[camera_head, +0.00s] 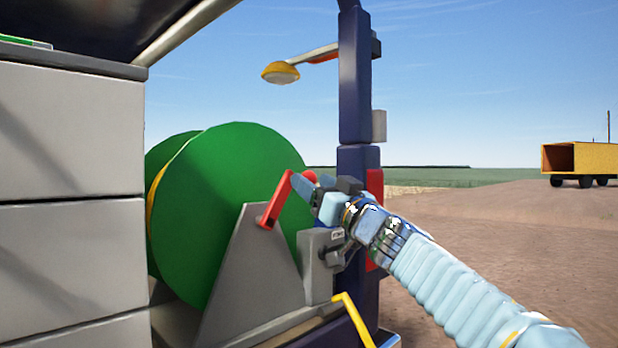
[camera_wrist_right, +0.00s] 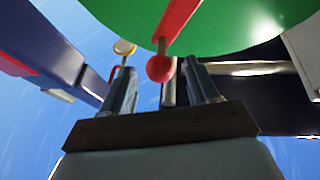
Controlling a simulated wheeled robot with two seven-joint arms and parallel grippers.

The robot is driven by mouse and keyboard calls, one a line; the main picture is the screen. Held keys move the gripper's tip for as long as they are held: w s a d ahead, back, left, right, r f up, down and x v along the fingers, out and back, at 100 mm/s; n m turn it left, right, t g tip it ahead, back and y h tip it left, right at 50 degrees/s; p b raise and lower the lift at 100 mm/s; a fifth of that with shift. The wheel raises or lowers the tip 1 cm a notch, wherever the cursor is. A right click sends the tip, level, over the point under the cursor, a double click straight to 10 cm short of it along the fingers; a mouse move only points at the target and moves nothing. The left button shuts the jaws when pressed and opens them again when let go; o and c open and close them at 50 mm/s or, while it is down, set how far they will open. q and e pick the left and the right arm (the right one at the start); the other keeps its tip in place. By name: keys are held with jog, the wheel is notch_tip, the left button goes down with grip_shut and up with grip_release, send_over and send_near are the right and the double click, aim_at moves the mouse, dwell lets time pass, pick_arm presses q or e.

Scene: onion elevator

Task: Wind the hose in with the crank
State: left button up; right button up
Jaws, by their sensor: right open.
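A large green reel (camera_head: 235,170) stands on a grey bracket (camera_head: 250,275), with a strip of yellow (camera_head: 157,190), perhaps hose, between its discs. The red crank (camera_head: 276,200) is on the bracket's face, its arm tilted up to the right, with a short red handle at the top. My right gripper (camera_head: 309,186) is at this handle. In the right wrist view, the crank's round red knob (camera_wrist_right: 160,68) shows between the fingertips of my right gripper (camera_wrist_right: 160,72), which are spread apart. Whether either finger touches it is unclear. My left gripper is out of view.
A dark blue post (camera_head: 355,90) carrying a yellow lamp (camera_head: 280,73) stands right behind my gripper. A grey box (camera_head: 317,262) and a bent yellow piece (camera_head: 352,318) are below. Grey panels (camera_head: 70,130) fill the left. A yellow trailer (camera_head: 578,158) is far off.

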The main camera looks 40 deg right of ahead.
jog(key=shift+x, duration=1.35)
grip_shut()
